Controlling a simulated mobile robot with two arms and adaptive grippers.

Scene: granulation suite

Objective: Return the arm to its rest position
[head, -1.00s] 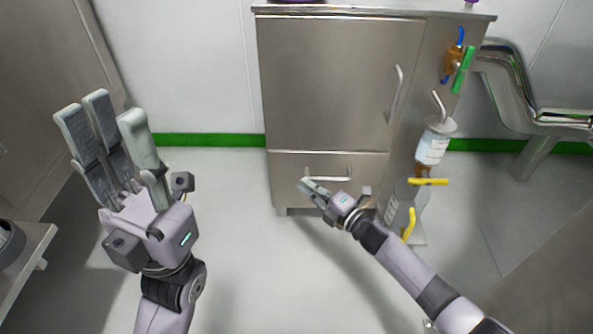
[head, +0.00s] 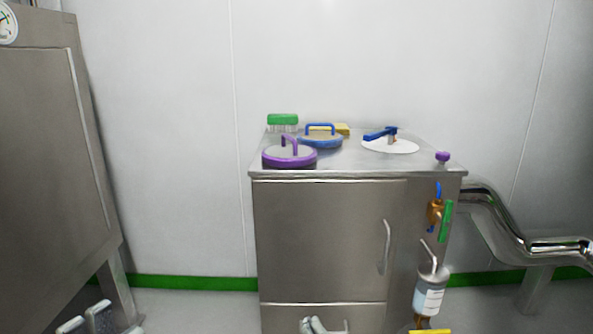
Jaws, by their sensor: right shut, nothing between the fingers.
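My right gripper (head: 318,325) shows at the bottom edge, in front of the cabinet's lower drawer. Its fingers are together with nothing between them; the rest of the arm is below the picture. A drawer handle shows just beside the fingers, and I cannot tell whether they touch it. My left gripper (head: 100,320) shows only as grey fingertips at the bottom left. They stand apart with nothing seen between them.
A steel cabinet (head: 320,240) stands ahead.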

